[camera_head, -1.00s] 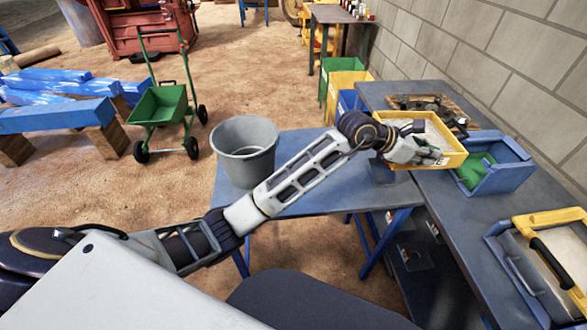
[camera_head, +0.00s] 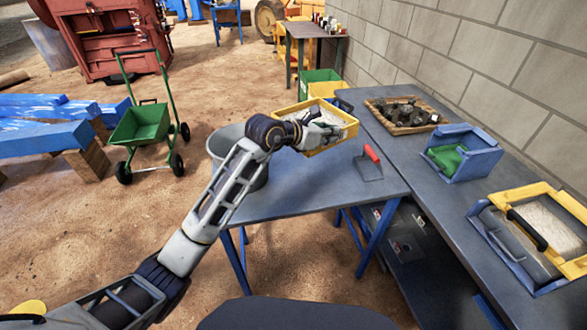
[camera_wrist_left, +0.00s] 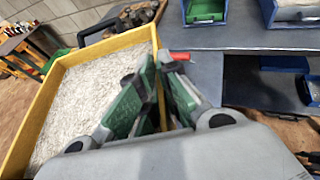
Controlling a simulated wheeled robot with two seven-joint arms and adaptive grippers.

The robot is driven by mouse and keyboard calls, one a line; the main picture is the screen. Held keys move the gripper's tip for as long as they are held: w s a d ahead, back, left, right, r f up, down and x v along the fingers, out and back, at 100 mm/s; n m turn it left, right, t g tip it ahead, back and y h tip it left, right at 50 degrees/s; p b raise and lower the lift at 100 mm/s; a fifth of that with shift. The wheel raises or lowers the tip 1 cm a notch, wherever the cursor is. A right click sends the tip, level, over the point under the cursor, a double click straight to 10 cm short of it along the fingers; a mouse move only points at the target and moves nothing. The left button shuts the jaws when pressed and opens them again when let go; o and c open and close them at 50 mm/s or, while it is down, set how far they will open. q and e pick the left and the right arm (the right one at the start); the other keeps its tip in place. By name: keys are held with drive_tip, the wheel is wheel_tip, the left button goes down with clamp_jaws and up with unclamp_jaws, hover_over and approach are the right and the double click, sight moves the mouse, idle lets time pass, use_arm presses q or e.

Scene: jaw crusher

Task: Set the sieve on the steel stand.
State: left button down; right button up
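The sieve (camera_head: 338,142), a yellow frame around a pale grey, grainy-looking surface, is in the head view above the far end of the blue-grey table. Its rim also shows in the left wrist view (camera_wrist_left: 108,46). My left gripper (camera_head: 322,134) is at its near edge; in the left wrist view its green-padded fingers (camera_wrist_left: 160,78) close on the yellow rim. A second yellow frame with a black handle (camera_head: 526,228) sits on a blue box at the right. I cannot identify a steel stand with certainty. My right gripper is out of view.
A grey bucket (camera_head: 258,180) stands partly behind my left arm. A red-handled trowel (camera_head: 371,154) lies on the table (camera_head: 310,186). The right bench (camera_head: 415,150) holds a tray of dark rocks (camera_head: 404,114) and a blue bin (camera_head: 478,165). The table's front is clear.

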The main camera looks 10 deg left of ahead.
use_arm(q)
drive_tip(key=shift+r, duration=0.15)
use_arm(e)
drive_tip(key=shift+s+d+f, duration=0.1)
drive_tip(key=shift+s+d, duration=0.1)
use_arm(q)
drive_tip(key=shift+f, duration=0.85)
hover_over(323, 189)
wheel_tip(323, 189, down, 11)
drive_tip(key=shift+f+b, duration=0.4)
drive_tip(key=shift+f, duration=0.25)
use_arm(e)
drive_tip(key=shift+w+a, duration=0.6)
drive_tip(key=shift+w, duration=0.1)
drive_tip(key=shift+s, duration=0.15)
use_arm(q)
wheel_tip(323, 189, down, 2)
drive_tip(key=shift+f, duration=0.95)
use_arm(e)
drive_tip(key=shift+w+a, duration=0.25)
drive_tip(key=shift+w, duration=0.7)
